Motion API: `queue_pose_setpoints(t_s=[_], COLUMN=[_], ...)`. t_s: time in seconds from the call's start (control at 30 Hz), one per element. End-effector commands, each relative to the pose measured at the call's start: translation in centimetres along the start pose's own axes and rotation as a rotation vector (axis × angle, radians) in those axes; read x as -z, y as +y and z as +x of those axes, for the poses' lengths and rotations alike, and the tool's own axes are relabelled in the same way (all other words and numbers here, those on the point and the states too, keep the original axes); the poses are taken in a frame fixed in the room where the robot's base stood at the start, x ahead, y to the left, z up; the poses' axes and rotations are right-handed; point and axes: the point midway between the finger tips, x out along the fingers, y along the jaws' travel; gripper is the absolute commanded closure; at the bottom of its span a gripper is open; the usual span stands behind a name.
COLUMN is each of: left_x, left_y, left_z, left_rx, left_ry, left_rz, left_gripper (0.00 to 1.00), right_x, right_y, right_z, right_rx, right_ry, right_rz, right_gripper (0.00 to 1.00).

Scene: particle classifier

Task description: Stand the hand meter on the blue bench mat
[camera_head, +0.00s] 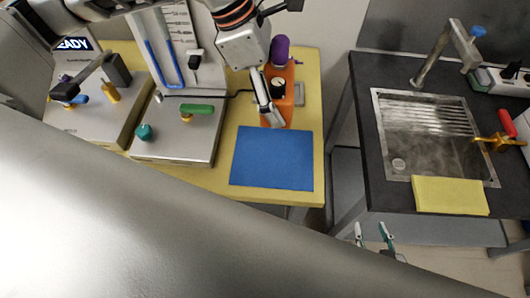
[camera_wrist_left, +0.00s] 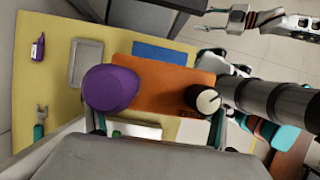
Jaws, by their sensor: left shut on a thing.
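The hand meter (camera_head: 291,97) is an orange block with a purple rounded top and a black knob. My left gripper (camera_head: 270,112) is shut on it at the far edge of the blue bench mat (camera_head: 272,160). In the left wrist view the orange meter (camera_wrist_left: 158,85) fills the middle, its purple end at the left, and the blue mat (camera_wrist_left: 160,52) shows beyond it. I cannot tell whether the meter's base touches anything. The mat is flat and bare. My right gripper (camera_head: 372,234) is open and empty, low between the yellow table and the dark counter.
Left of the mat stands a metal device (camera_head: 175,145) with green and teal knobs. The dark counter at right holds a sink (camera_head: 425,140) and a yellow cloth (camera_head: 450,196).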

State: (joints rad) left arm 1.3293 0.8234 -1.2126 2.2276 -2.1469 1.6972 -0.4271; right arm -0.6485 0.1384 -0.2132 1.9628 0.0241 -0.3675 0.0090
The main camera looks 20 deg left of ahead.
Motion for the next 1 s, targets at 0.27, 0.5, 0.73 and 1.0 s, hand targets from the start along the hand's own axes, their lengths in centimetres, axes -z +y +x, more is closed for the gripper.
queue_pose_setpoints(t_s=[0.27,0.5,0.73,1.0], left_x=[1.1,3.3,5.2,6.0], left_y=[-0.5,-0.5,-0.4,-0.3], left_z=[2.7,8.0,12.5,14.7], left_rx=[0.010,0.010,0.008,0.005], left_ry=[0.001,0.001,0.000,-0.002], left_rz=[0.008,0.008,0.007,0.009], left_gripper=[0.50,0.50,0.50,0.50], right_x=[0.4,0.8,1.2,1.2], right_y=[0.1,0.2,0.3,0.3], right_z=[-0.2,-0.5,-0.8,-0.9], right_rx=[-0.001,-0.001,-0.001,-0.001], right_ry=[0.001,0.001,0.000,-0.002], right_rz=[0.000,-0.001,-0.001,-0.002], right_gripper=[0.60,0.60,0.60,0.60])
